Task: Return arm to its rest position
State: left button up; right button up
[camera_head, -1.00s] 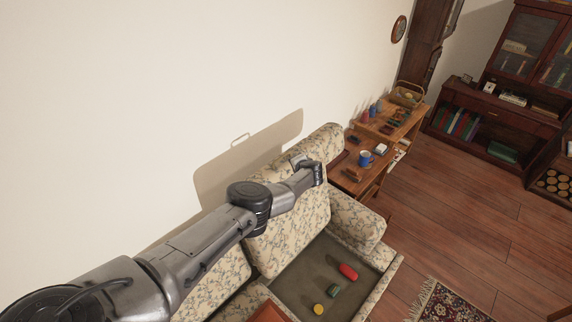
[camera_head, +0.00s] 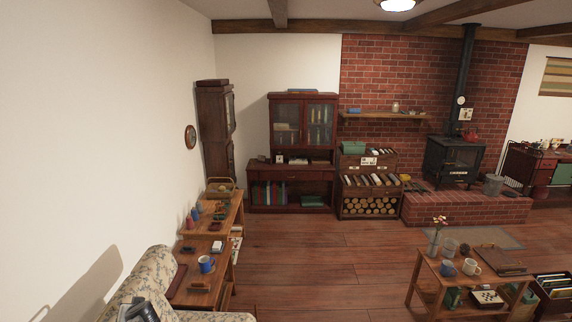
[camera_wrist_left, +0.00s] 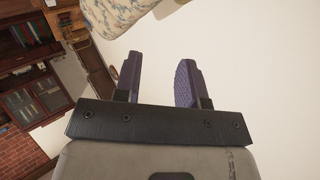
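My left gripper (camera_wrist_left: 158,70) shows in the left wrist view with its two purple-padded fingers apart and nothing between them. Pale wall lies behind the fingers. In the head view only a small dark and grey part of my left arm shows at the bottom left edge, in front of the floral sofa (camera_head: 152,272). The rest of that arm is out of the picture. My right gripper is in neither view.
A wooden side table (camera_head: 183,296) with a blue mug (camera_head: 205,264) stands beside the sofa along the wall. A dark cabinet (camera_head: 290,173) and a stove (camera_head: 455,160) stand at the back. A low table (camera_head: 426,272) with mugs is at right. The middle floor is clear.

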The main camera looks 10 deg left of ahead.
pick_arm(q)
jog(key=s+a+r+n+t+h, duration=0.5)
jog(key=a+r+n+t, duration=0.2)
jog(key=a+r+n, duration=0.45)
jog(key=s+d+r+m+g, duration=0.1)
jog(key=s+d+r+m, duration=0.1)
jog(key=s+r, duration=0.45)
jog(key=s+d+r+m+g, duration=0.1)
jog(key=s+d+r+m, duration=0.2)
jog(key=r, duration=0.6)
jog(key=s+d+f+m+h, duration=0.1)
jog(key=s+d+f+m, duration=0.15)
jog(key=d, duration=0.85)
jog(key=s+d+f+m, duration=0.2)
jog(key=s+d+m, duration=0.15)
jog(key=d, duration=0.65)
jog(key=s+d+f+m+h, duration=0.15)
jog(key=d+m, duration=0.25)
jog(key=d, duration=0.7)
jog(key=s+d+f+m+g+h, duration=0.2)
jog(key=s+d+f+m, duration=0.1)
jog(key=s+d+f, duration=0.8)
jog(key=s+d+f+g, duration=0.1)
jog(key=s+f+g, duration=0.4)
jog(key=s+f, duration=0.7)
jog(key=shift+s+d+f+h, duration=0.35)
jog(key=shift+s+h, duration=0.1)
jog(key=shift+s, duration=0.5)
